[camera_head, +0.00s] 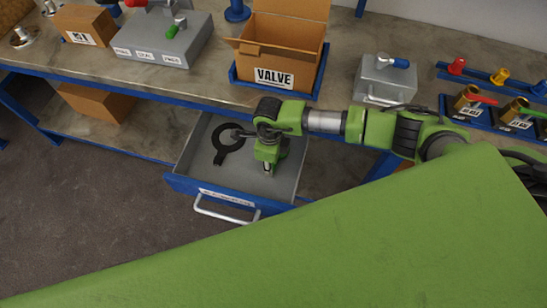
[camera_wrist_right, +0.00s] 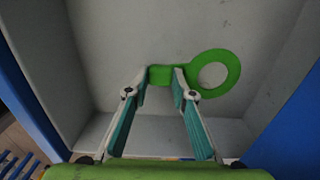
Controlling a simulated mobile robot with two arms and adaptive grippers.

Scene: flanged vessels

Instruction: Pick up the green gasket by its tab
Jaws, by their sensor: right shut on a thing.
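The green gasket (camera_wrist_right: 233,72) is a flat ring with a tab on its left side, seen in the right wrist view over the grey drawer floor. My right gripper (camera_wrist_right: 161,79) is shut on the tab, one finger on each side of it. The ring sticks out to the right of the fingers. I cannot tell whether the gasket touches the drawer floor. In the head view my right gripper (camera_head: 267,168) points down inside the open drawer (camera_head: 182,183), and the arm hides the green gasket. My left gripper is not in view.
A black gasket (camera_head: 231,143) lies in the drawer, left of my right gripper. The bench (camera_head: 205,80) above holds a cardboard box marked VALVE (camera_head: 262,52), a grey box (camera_head: 385,82) and a grey panel with handles (camera_head: 165,42). Walls surround the gripper in the drawer.

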